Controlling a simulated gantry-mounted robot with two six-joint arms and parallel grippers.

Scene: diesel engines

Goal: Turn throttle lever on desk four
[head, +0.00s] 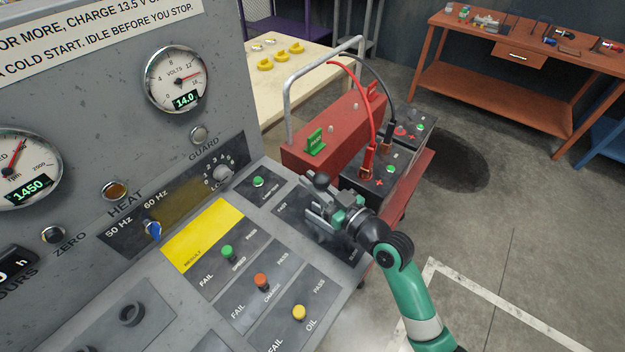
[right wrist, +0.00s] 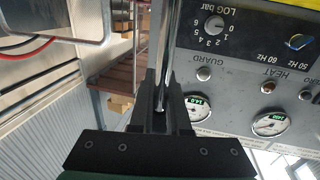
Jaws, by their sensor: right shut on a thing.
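The throttle lever (head: 322,179), with a dark ball knob at its top, stands on a dark plate (head: 283,212) at the right end of the sloping grey desk. My right gripper (head: 325,205) is shut on the lever just below the knob. Its fingers hide part of the lever and of the plate's lettering. In the right wrist view, the gripper's fingers (right wrist: 164,104) are closed around a thin metal rod (right wrist: 168,45). My left gripper is not in view.
The desk carries green, orange and yellow toggles (head: 261,281), a yellow result panel (head: 202,235) and gauges (head: 176,78). A red cart (head: 310,160) with batteries and cables stands close behind the gripper. An orange workbench (head: 530,55) is at the back right. The floor at the right is clear.

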